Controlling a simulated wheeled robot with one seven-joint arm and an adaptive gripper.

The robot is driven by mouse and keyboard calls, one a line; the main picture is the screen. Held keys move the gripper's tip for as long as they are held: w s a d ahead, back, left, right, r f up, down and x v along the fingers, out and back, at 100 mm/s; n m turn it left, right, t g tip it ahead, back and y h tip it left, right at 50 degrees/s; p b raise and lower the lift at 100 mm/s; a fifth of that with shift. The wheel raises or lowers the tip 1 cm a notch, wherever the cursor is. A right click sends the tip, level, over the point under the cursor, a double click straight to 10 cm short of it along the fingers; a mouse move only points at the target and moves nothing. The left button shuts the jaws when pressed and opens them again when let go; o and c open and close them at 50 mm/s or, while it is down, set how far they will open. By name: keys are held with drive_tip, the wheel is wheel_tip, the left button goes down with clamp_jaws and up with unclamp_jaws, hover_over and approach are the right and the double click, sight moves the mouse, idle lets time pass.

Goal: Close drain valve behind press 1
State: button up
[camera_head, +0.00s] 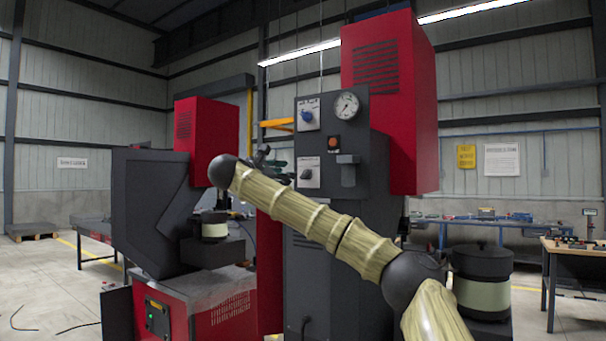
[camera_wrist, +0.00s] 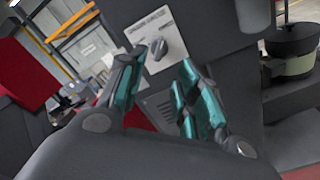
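My gripper (camera_head: 285,172) is at the front of a dark grey control cabinet (camera_head: 365,245), at the lower left of its panel. In the wrist view its two teal fingers (camera_wrist: 161,62) are spread apart with nothing between them. A light plate with a dark knob (camera_wrist: 158,49) lies beyond the fingertips; they look apart from it. The plate with a dark knob (camera_head: 309,173) shows beside the gripper in the head view. Above it is a plate with a blue knob (camera_head: 308,114). The lettering is too small to read. I cannot tell which part is the drain valve.
A round gauge (camera_head: 346,104), an orange button (camera_head: 334,143) and a grey box (camera_head: 348,171) are on the panel. Red-topped machines (camera_head: 205,140) stand close around. A dark lidded drum (camera_head: 483,265) is at right. Open floor (camera_head: 50,285) lies at left.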

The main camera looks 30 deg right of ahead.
sight(305, 173)
drive_tip(key=p+x, duration=0.4)
drive_tip(key=x, duration=0.6)
drive_tip(key=shift+s+r+p, duration=0.15)
drive_tip(key=shift+r+p, duration=0.05)
drive_tip(key=shift+p, duration=0.15)
drive_tip(key=shift+w+d+f, duration=0.15)
drive_tip(key=shift+w+d, duration=0.05)
drive_tip(key=shift+d, duration=0.3)
drive_tip(key=shift+c, duration=0.4)
clamp_jaws()
